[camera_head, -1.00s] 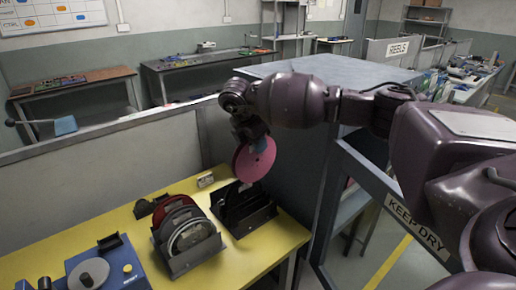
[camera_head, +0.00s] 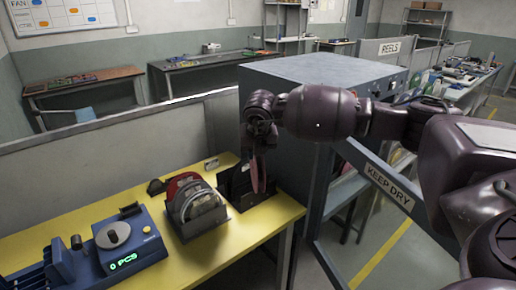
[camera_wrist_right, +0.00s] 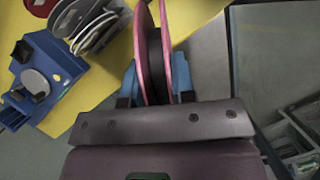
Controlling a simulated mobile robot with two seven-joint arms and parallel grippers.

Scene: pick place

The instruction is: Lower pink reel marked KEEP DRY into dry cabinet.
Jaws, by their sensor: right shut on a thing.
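The pink reel (camera_head: 259,170) is held by my right gripper (camera_head: 262,140) near the right end of the yellow table, in front of a dark rack (camera_head: 236,187). In the right wrist view, the pink reel (camera_wrist_right: 142,55) stands edge-on between the blue fingertips of the right gripper (camera_wrist_right: 156,88), which is shut on it. The dry cabinet (camera_head: 320,85) is the large grey-blue box right of the table; its opening faces right, mostly hidden behind my arm. A KEEP DRY label (camera_head: 390,188) is on its open door or frame. My left gripper is not in view.
The yellow table (camera_head: 225,243) holds a rack (camera_head: 197,208) of several reels and a blue counting device (camera_head: 128,245) reading 0 PCS. A low grey partition (camera_head: 90,160) runs behind it. Open floor (camera_head: 365,245) lies right of the table.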

